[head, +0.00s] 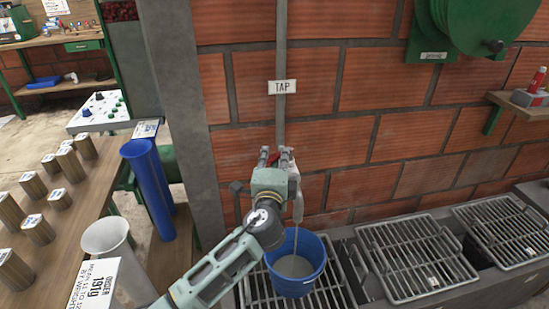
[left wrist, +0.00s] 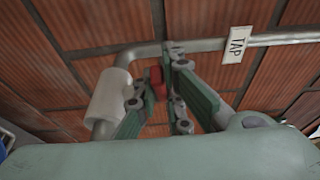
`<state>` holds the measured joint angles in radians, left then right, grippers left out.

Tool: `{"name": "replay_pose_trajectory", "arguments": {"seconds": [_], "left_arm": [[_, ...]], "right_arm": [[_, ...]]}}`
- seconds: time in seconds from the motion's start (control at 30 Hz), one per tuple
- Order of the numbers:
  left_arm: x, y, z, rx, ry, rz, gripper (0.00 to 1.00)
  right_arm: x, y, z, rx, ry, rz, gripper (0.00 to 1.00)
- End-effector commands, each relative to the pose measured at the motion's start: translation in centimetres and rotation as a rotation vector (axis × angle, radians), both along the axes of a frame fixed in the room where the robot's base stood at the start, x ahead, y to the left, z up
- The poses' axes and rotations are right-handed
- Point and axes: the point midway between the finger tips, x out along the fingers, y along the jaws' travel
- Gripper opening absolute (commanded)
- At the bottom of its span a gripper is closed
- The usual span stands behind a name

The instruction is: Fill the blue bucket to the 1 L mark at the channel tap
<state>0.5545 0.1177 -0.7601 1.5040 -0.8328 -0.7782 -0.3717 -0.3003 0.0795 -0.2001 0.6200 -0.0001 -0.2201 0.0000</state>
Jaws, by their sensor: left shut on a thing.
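The blue bucket (head: 310,276) stands upright on a metal grate under the tap. Greyish water shows inside it, and a thin stream seems to fall from the pale tap spout (head: 298,208). I cannot read any level mark on the bucket. My left gripper (head: 277,155) is up at the tap, against the brick wall. In the left wrist view its fingers (left wrist: 158,98) are closed around the red tap handle (left wrist: 156,77), beside the pale pipe sleeve (left wrist: 108,97). The gripper hides most of the tap in the head view. My right gripper is not in view.
A "TAP" sign (head: 282,87) hangs on the pipe above. Metal grates (head: 405,260) cover the channel to the right. A wooden table with several wooden blocks and a pale cup (head: 108,240) is at left, next to blue tubes (head: 148,185) and a grey post (head: 180,110).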

Motion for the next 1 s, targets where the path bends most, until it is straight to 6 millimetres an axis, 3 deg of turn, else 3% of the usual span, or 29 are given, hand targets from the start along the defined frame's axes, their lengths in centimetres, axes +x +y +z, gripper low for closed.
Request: {"name": "replay_pose_trajectory", "arguments": {"seconds": [0.17,0.2,0.4,0.77,1.0], "left_arm": [[0.0,0.1,-0.3,0.006,0.005,0.002,0.00],[0.0,0.1,-0.3,0.006,0.005,0.002,0.10],[0.0,0.1,-0.2,0.004,0.003,0.001,0.28],[-0.3,0.0,-0.1,0.001,0.001,-0.001,0.28],[-3.3,0.1,-0.2,0.000,0.003,-0.002,0.28]], "right_arm": [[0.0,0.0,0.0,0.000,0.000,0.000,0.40],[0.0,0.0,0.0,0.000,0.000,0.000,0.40],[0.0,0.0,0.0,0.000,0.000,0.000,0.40],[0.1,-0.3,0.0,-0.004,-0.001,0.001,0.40],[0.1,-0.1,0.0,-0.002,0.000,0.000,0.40]]}}
